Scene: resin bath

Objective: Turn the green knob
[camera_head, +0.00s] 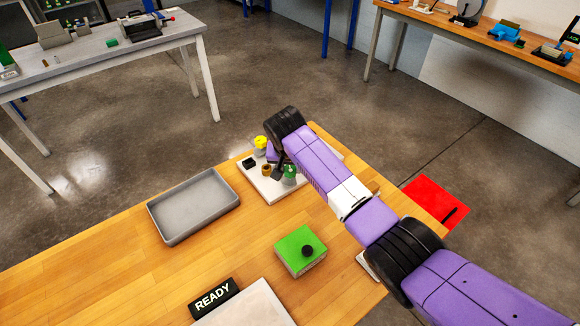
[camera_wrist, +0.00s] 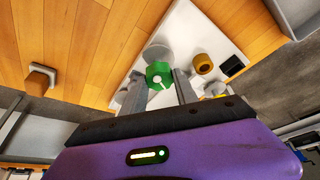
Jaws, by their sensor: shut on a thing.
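The green knob (camera_head: 290,171) stands on a pale panel (camera_head: 262,187) near the far edge of the wooden table. In the wrist view the knob (camera_wrist: 160,73) sits between the two fingers of my gripper (camera_wrist: 163,90), with a grey round part just beyond it. My gripper (camera_head: 282,171) is shut on the knob. My purple arm reaches over from the right and hides part of the panel in the head view.
A brown ring-like knob (camera_wrist: 203,63), a black block (camera_wrist: 232,67) and a yellow part (camera_head: 261,142) share the panel. A grey tray (camera_head: 163,237) lies to its left.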

